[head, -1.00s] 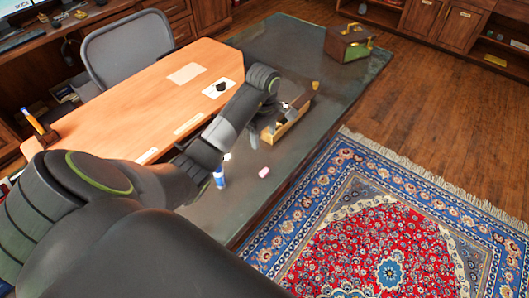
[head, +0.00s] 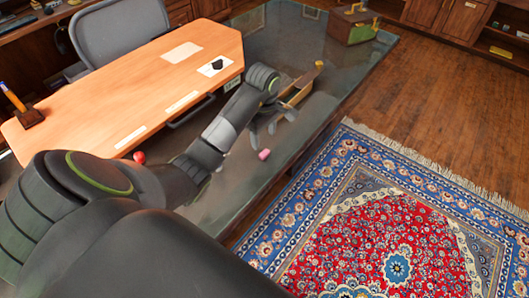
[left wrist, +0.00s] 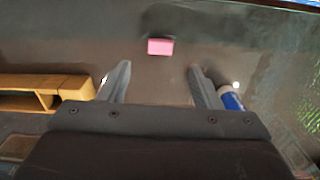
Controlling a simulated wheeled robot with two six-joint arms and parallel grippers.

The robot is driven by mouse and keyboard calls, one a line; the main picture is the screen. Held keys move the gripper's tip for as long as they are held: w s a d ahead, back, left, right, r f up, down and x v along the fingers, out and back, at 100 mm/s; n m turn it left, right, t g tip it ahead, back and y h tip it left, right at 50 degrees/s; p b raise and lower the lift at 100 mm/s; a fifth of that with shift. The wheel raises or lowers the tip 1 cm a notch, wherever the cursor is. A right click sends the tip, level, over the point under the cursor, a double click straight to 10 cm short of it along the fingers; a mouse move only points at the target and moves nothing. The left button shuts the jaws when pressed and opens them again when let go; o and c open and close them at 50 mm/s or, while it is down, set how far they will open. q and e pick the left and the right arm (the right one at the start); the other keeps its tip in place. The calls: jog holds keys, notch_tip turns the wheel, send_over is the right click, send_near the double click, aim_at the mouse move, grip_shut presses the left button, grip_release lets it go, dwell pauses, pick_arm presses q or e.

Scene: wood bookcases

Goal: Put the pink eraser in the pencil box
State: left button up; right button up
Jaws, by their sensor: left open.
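The pink eraser (head: 264,154) lies on the dark glassy desk top, and it shows in the left wrist view (left wrist: 160,47) ahead of the fingertips. My left gripper (head: 271,126) is open and empty, between the eraser and the wooden box; its two fingers also show in the left wrist view (left wrist: 160,72). The eraser lies apart from the fingers. A light wooden open box (head: 297,92), which looks like the pencil box, stands behind the gripper, partly hidden by my arm. In the left wrist view the box (left wrist: 45,82) is at the left. My right gripper is not in view.
A blue-and-white bottle-like item (left wrist: 230,98) is close beside the right finger in the left wrist view. A red item (head: 139,157) sits by my arm. A brown-green box (head: 351,26) stands at the desk's far end. The desk edge borders the rug (head: 350,215).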

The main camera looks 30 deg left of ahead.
aim_at(264, 152)
pick_arm(q)
jog(key=shift+f+b, duration=0.5)
jog(key=shift+f, duration=0.4)
jog(key=shift+d+f+p, duration=0.2)
jog(key=shift+f+p, duration=0.5)
jog(key=shift+f, duration=1.85)
jog(key=shift+c, duration=0.5)
jog(key=c, duration=1)
jog(key=shift+r, duration=0.1)
